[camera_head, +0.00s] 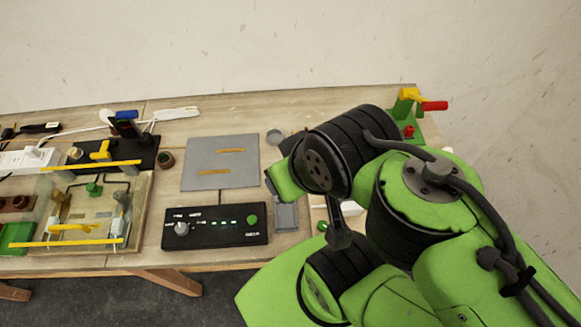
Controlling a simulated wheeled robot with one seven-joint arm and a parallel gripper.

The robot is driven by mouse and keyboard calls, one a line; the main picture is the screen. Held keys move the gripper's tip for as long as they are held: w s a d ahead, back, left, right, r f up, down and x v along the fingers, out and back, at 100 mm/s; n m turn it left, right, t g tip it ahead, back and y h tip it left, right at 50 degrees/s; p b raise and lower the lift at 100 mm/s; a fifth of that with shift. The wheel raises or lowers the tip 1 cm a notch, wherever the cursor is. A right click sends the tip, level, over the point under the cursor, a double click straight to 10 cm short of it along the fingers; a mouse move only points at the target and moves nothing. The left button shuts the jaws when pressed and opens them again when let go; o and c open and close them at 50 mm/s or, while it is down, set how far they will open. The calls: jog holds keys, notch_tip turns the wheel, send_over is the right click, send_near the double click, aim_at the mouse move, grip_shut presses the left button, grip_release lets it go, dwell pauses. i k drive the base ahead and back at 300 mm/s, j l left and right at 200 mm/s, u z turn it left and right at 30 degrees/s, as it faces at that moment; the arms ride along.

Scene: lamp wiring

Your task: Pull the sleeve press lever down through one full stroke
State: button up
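A small green press (401,112) stands at the back right corner of the bench, with a yellow part (410,94) on top. A lever with a red grip (434,105) sticks out to the right from it, about level. A smaller red piece (408,131) shows low on the press. My green and black arm fills the right foreground and hides the lower front of the press. I cannot make out my gripper; it is hidden behind the arm or out of view. No contact with the lever shows.
A grey mat (220,180) with two yellow strips lies mid-bench, behind a black control box (215,226). A wooden-framed wiring board (90,215) and a white power strip (28,160) are at the left. A wall is close behind the bench.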

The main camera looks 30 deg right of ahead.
aim_at(423, 104)
jog(key=z, duration=2.1)
jog(key=l+u, duration=0.25)
jog(key=u, duration=0.2)
jog(key=l+u, duration=0.25)
jog(key=u, duration=0.15)
jog(key=l+u, duration=0.3)
jog(key=u, duration=0.15)
jog(key=k+l+u, duration=0.1)
jog(key=u, duration=0.35)
jog(key=k+l+u, duration=0.15)
jog(key=l+u, duration=0.25)
jog(key=j, duration=0.1)
